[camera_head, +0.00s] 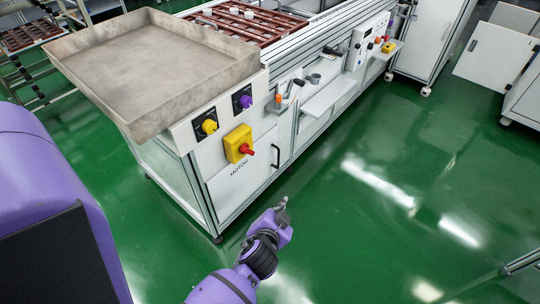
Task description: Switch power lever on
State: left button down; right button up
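A yellow switch box (238,143) with a red lever (247,149) is on the near end panel of the conveyor machine. The red lever sticks out toward the lower right of the box. A dark label below it seems to read "MOTOR". My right gripper is not in view.
A yellow knob (209,126) and a purple knob (245,102) sit above the switch box. A grey tray (150,62) overhangs this corner. A black door handle (275,156) is to the right. A shelf (327,97) juts out farther along. Green floor is clear at right.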

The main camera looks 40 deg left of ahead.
pick_arm(q)
jog(key=w+a+f+n+y+b, duration=0.1)
jog(key=w+a+f+y+b, duration=0.15)
jog(key=w+b, duration=0.35)
jog(key=w+a+f+y+b, duration=0.1)
jog(key=w+a+y+b, duration=0.1)
jog(key=w+y+b, duration=0.45)
notch_tip(320, 180, up, 8)
jog(key=w+a+n+g+y+b, duration=0.2)
jog(key=w+n+g+y+b, duration=0.15)
jog(key=y, duration=0.25)
jog(key=a+b, duration=0.1)
jog(key=a, duration=0.9)
jog(key=shift+s+f, duration=0.35)
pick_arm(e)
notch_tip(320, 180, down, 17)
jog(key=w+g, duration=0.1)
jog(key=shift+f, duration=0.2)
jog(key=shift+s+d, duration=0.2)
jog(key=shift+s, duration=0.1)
